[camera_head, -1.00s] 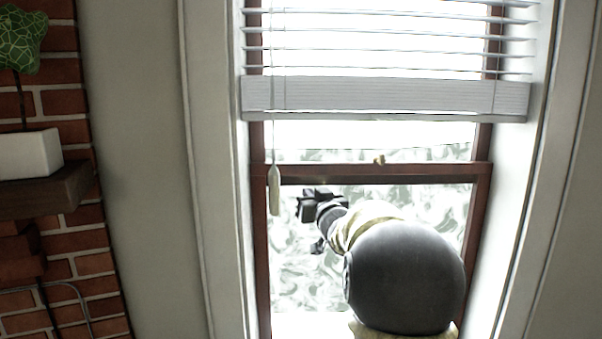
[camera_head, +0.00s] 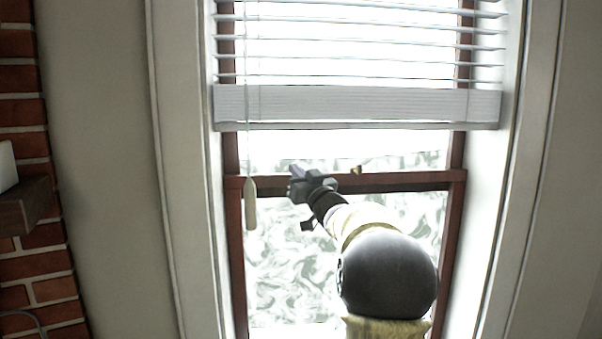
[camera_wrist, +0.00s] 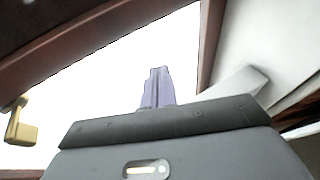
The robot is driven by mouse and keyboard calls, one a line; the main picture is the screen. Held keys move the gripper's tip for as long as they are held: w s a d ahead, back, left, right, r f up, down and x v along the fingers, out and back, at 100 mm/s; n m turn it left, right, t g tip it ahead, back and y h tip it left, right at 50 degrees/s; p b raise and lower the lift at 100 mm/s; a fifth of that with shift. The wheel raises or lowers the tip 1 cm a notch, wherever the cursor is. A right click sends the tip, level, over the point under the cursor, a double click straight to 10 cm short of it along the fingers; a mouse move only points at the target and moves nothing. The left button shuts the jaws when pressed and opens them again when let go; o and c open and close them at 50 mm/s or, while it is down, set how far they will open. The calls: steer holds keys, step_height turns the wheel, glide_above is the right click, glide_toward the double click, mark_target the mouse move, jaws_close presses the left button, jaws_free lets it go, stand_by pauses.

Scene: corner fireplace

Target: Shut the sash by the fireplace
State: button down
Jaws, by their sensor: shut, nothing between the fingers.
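The sash window has a red-brown frame, and its horizontal rail (camera_head: 400,181) crosses the middle of the opening in the head view. A small brass latch (camera_head: 356,170) sits on the rail; a brass piece (camera_wrist: 20,128) also shows at the left of the wrist view. My gripper (camera_head: 294,172) is shut and empty, at rail height left of the latch, overlapping the rail in the picture. Its closed fingers (camera_wrist: 157,88) point up against bright glass in the wrist view. I cannot tell whether it touches the rail.
A white blind (camera_head: 350,105) covers the upper window. Its cord pull (camera_head: 251,204) hangs just left of my gripper. White window casing (camera_head: 180,180) flanks the opening. A brick wall (camera_head: 20,110) with a wooden shelf (camera_head: 24,206) stands at far left.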

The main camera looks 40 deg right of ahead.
mark_target(287, 174)
steer(key=shift+w+d+f+p, duration=0.15)
steer(key=shift+w+f+p, duration=0.15)
steer(key=shift+w+p, duration=0.55)
steer(key=shift+w+d+f+p, duration=0.15)
steer(key=shift+w+f+p, duration=0.25)
steer(key=shift+w, duration=0.7)
steer(key=shift+w+d+f+p, duration=0.15)
steer(key=shift+w+f+p, duration=0.05)
steer(key=shift+w+p, duration=0.7)
steer(key=shift+w, duration=0.1)
